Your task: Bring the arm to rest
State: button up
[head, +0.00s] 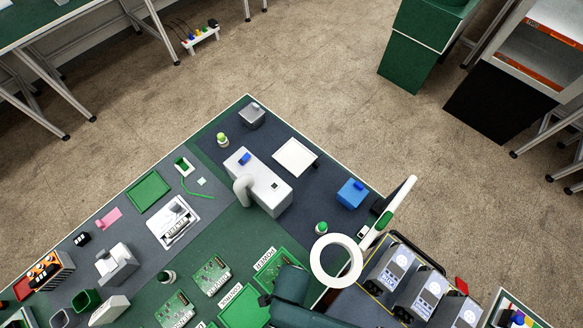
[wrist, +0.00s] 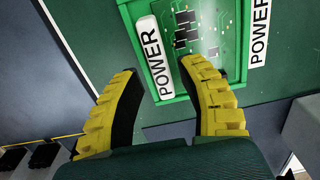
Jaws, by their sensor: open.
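My gripper (wrist: 160,68) shows in the wrist view with its two yellow ridged fingers spread apart. Nothing is between the fingers. Beyond the fingertips lies a green tray (wrist: 134,28) holding a circuit board (wrist: 196,35) with dark chips and a white POWER label (wrist: 150,58). I cannot tell the exact height of the fingertips above the tray. In the head view, the dark green end of my arm (head: 291,284) is at the bottom, over the bench's near edge and beside the POWER tray; its fingertips are hard to make out there.
A white ring (head: 336,260) stands close right of my arm. Several grey power units (head: 389,268) sit further right. Several circuit boards (head: 212,276) lie to the left. A white box (head: 262,184), a blue box (head: 351,193) and a white tray (head: 295,158) stand further back on the bench.

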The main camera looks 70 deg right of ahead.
notch_tip(320, 180, up, 5)
jog(key=shift+r, duration=0.2)
jog(key=shift+r, duration=0.25)
jog(key=w+r+n+t+p, duration=0.1)
jog(key=w+r+t+p, duration=0.25)
jog(key=w+r, duration=0.75)
jog(key=w+r+n+t+p, duration=0.2)
jog(key=w+r+t+p, duration=0.3)
jog(key=r, duration=0.9)
jog(key=w+r+n+t+p, duration=0.1)
jog(key=w+r+t, duration=0.1)
jog(key=w+r, duration=0.95)
jog(key=s+r+n+t+p, duration=0.1)
jog(key=s+r+n+t, duration=0.2)
jog(key=r+n, duration=0.6)
jog(key=s+r+n+t, duration=0.3)
jog(key=r+n+t, duration=0.5)
jog(key=r, duration=1.7)
jog(key=shift+r+n+p, duration=0.3)
jog(key=shift+n+p, duration=0.05)
jog(key=shift+n, duration=0.45)
